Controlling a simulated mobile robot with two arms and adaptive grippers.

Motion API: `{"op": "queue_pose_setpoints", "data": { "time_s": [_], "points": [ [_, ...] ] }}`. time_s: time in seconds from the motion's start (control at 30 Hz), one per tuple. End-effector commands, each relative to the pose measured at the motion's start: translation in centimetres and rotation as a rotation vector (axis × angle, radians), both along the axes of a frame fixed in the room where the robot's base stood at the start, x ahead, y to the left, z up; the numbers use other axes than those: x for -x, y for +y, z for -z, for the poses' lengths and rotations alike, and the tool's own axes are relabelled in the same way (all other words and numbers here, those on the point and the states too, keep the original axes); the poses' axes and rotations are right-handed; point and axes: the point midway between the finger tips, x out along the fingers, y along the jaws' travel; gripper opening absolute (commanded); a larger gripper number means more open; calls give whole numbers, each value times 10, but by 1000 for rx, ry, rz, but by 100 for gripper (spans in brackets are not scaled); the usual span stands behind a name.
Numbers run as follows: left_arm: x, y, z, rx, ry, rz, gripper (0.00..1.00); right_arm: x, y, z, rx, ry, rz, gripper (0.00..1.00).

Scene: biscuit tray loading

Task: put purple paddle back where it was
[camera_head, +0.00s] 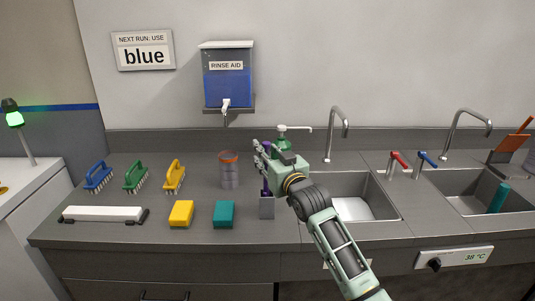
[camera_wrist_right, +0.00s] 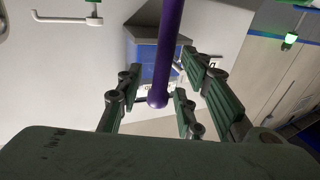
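The purple paddle (camera_head: 265,183) shows as a thin purple handle just above a small grey holder (camera_head: 267,208) on the counter. Its lower end is hidden, seemingly inside the holder. In the right wrist view, the purple handle (camera_wrist_right: 170,50) runs between the fingers with its rounded end towards the palm. My right gripper (camera_head: 263,157) is around the handle's upper part. Its fingers (camera_wrist_right: 158,100) are spread, with gaps visible beside the handle. My left gripper is in neither view.
A clear container with an orange rim (camera_head: 229,172) stands left of the gripper. A green pump bottle (camera_head: 282,150) is close behind it. A yellow sponge (camera_head: 181,213) and a teal sponge (camera_head: 224,214) lie left of the holder. A sink (camera_head: 382,207) opens to the right.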

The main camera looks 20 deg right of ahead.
Motion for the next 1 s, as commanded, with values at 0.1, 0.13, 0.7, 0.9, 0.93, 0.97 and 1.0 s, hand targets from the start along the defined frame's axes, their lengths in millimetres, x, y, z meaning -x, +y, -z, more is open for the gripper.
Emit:
{"op": "queue_pose_setpoints", "data": {
  "time_s": [0.1,0.13,0.7,0.9,0.93,0.97,1.0],
  "points": [
    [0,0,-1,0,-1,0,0,0,0,-2,0,-1,0,34],
    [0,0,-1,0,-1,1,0,0,0,-3,0,-1,0,34],
    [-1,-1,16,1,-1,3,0,86,-10,2,1,-1,-1,34],
    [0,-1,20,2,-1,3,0,111,-13,1,1,0,0,34],
    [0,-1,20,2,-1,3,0,113,-14,1,0,0,0,34],
    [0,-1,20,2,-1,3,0,115,-14,1,0,0,0,34],
    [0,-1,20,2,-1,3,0,117,-14,1,0,0,0,34]
  ]
}}
